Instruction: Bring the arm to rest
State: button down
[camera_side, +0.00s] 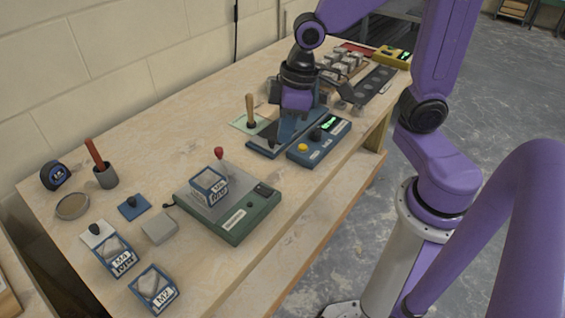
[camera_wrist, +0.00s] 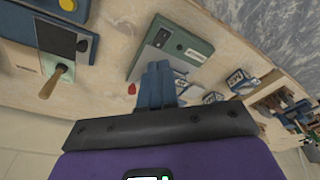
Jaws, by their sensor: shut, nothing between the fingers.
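My purple arm reaches over the wooden bench, with my gripper (camera_side: 286,132) above the blue base of a device with a yellow knob and a green display (camera_side: 319,141). In the wrist view my gripper's blue fingers (camera_wrist: 158,66) are together, with nothing between them. They overlap the view of the green-edged machine (camera_wrist: 192,48), which is some way off along the bench. I cannot tell the exact height of the fingertips above the blue base.
Tubs M4 (camera_side: 115,256) and M2 (camera_side: 154,289) stand at the near end. An upright wooden handle (camera_side: 251,110) is close left of my gripper. Grey blocks (camera_side: 345,62) stand behind.

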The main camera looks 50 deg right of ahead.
jog(key=s+d+n, duration=0.1)
jog(key=s+n, duration=0.1)
jog(key=s, duration=0.5)
jog(key=s+d+n+g+h, duration=0.1)
jog(key=s+n, duration=0.1)
jog(key=s, duration=0.5)
jog(key=shift+s+d+n, duration=0.4)
